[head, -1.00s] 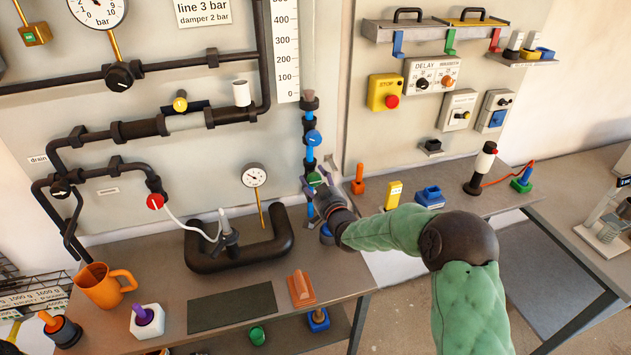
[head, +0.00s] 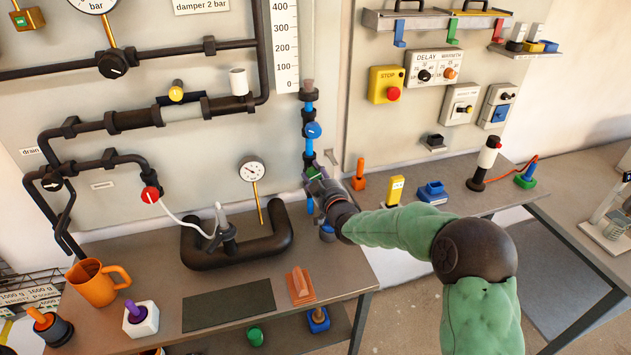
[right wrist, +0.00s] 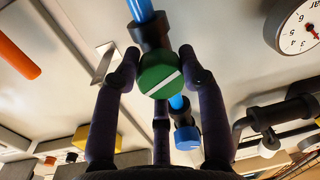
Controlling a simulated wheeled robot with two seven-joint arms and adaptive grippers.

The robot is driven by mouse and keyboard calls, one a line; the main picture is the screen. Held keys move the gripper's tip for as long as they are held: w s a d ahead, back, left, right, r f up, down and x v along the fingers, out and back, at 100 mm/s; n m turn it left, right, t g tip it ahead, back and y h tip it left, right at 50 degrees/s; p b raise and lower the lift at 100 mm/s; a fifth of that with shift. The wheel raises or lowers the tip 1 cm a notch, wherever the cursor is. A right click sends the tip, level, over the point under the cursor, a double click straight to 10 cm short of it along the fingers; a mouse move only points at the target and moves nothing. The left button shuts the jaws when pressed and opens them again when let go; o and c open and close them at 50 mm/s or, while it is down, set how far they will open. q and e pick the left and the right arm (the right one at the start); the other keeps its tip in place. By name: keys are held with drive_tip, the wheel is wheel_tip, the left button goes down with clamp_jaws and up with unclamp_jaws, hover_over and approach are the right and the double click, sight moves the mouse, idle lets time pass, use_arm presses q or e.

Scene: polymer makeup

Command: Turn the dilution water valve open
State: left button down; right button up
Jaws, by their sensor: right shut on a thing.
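A vertical blue pipe (head: 309,108) carries a blue round valve knob (head: 313,130) and, below it, a green valve knob. In the right wrist view the green valve knob (right wrist: 160,76) has a white line across its face, slanting up to the right. No label on it can be read. My right gripper (head: 314,176) is shut on the green knob, with fingers on both sides of it. In the head view the gripper hides most of the knob. The blue knob also shows in the right wrist view (right wrist: 187,138). My left gripper is not in view.
A pressure gauge (head: 252,170) on a brass stem and a thick black pipe loop (head: 238,258) stand left of the gripper. An orange peg (head: 358,175) and a yellow block (head: 395,191) stand close on the right. A red-and-white knob (head: 150,194) is further left.

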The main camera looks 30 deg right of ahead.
drive_tip(key=n+b, duration=0.2)
drive_tip(key=n, duration=0.1)
drive_tip(key=shift+r+n, duration=0.1)
drive_tip(key=shift+n, duration=0.2)
drive_tip(key=n, duration=0.3)
drive_tip(key=shift+a+g+b, duration=0.1)
drive_tip(key=shift+g+b, duration=0.2)
drive_tip(key=shift+b, duration=0.05)
drive_tip(key=n, duration=0.2)
drive_tip(key=shift+r+n+h, duration=0.1)
drive_tip(key=shift+n+h, duration=0.2)
drive_tip(key=shift+h, duration=0.1)
drive_tip(key=shift+n+p, duration=0.7)
drive_tip(key=shift+n, duration=0.8)
drive_tip(key=o, duration=1.1)
drive_tip(key=shift+w+a, duration=0.1)
drive_tip(key=shift+o, duration=0.2)
drive_tip(key=shift+f, duration=0.2)
